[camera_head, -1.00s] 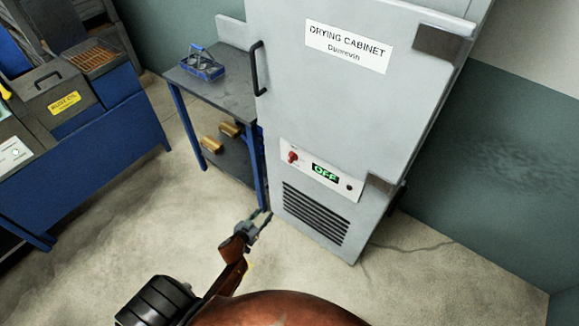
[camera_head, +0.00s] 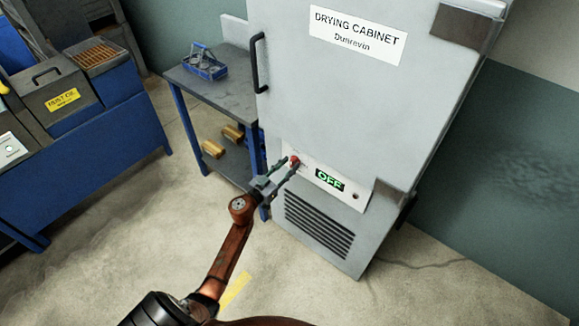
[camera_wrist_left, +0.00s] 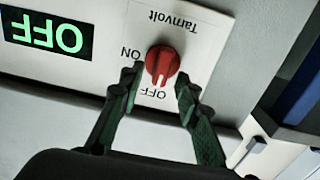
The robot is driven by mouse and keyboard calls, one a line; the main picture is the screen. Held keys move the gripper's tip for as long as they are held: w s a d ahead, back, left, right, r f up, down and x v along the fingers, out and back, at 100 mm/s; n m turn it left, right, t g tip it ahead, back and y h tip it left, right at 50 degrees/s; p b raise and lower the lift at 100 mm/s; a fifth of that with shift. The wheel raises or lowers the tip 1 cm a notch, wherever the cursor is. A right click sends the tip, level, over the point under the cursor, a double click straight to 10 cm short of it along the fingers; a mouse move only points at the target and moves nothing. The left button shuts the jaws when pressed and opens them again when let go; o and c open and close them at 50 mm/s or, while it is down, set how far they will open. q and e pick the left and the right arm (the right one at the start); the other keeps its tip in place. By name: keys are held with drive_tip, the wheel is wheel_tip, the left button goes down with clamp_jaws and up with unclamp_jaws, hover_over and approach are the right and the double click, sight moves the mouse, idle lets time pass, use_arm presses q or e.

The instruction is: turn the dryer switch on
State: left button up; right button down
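The drying cabinet (camera_head: 350,110) is a tall grey cabinet with its door closed. Its dryer switch is a red rotary knob (camera_head: 295,160) at the left of a white panel, and it shows larger in the left wrist view (camera_wrist_left: 162,62) between ON and OFF labels. The green display (camera_head: 329,181) reads OFF. My left gripper (camera_head: 284,167) is open, with its fingers (camera_wrist_left: 160,88) on either side of the knob's near end. The wrist view shows small gaps, though contact is hard to judge. My right gripper is not in view.
A small blue-framed table (camera_head: 225,95) stands left of the cabinet, holding a blue basket (camera_head: 204,66), with yellowish blocks (camera_head: 213,148) on its lower shelf. A blue machine (camera_head: 95,165) is at the far left. The floor in front is clear.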

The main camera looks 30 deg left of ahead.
use_arm(q)
drive_tip(key=shift+w, duration=0.2)
clamp_jaws()
idle(0.3)
